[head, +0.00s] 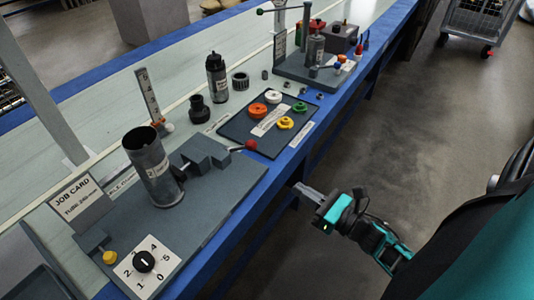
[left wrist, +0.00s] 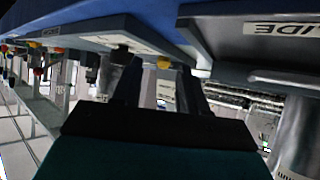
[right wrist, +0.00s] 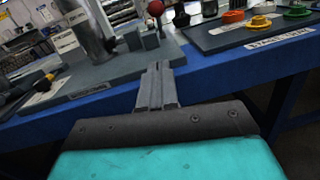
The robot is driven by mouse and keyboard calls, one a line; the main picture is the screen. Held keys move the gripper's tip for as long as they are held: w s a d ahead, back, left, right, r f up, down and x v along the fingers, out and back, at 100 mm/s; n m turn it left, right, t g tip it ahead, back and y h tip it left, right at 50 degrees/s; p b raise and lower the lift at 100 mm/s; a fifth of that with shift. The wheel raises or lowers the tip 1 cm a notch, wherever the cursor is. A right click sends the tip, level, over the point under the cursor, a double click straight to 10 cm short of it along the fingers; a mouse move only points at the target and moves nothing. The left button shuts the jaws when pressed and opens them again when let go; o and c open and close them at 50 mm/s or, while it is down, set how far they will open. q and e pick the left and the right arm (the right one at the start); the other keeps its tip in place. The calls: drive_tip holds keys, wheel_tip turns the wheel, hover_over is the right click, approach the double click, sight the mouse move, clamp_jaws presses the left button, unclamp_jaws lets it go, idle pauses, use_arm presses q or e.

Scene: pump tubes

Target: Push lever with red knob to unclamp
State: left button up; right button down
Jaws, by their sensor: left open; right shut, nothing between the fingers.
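The lever's red knob (head: 251,145) sticks out to the right of the grey clamp block (head: 205,152) on the front fixture plate (head: 215,190). A grey metal tube (head: 152,168) stands upright beside the clamp. My right gripper (head: 308,195) is shut and empty, off the bench's front edge, below and to the right of the knob. In the right wrist view the shut fingers (right wrist: 157,82) point toward the bench edge, with the red knob (right wrist: 155,7) at the top, apart from them. My left gripper (left wrist: 155,85) shows open and empty in the left wrist view; it is out of the head view.
A dark mat (head: 240,128) with coloured rings lies behind the knob. A dial plate (head: 148,264), a yellow knob (head: 109,257) and a job card (head: 78,198) are at the plate's left. The blue bench edge (head: 262,190) is between my right gripper and the fixture.

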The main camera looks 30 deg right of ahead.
use_arm(q)
drive_tip(key=shift+s+f, duration=0.2)
drive_tip(key=shift+f, duration=0.1)
use_arm(e)
approach(241, 147)
use_arm(q)
drive_tip(key=shift+r+p, duration=0.3)
drive_tip(key=shift+r, duration=0.1)
use_arm(e)
drive_tip(key=shift+w, duration=0.65)
use_arm(q)
drive_tip(key=shift+r, duration=0.1)
use_arm(e)
drive_tip(key=shift+w+a+r, duration=0.1)
drive_tip(key=shift+w+r, duration=0.25)
drive_tip(key=shift+w, duration=0.05)
drive_tip(key=shift+w+r, duration=0.1)
drive_tip(key=shift+r, duration=0.05)
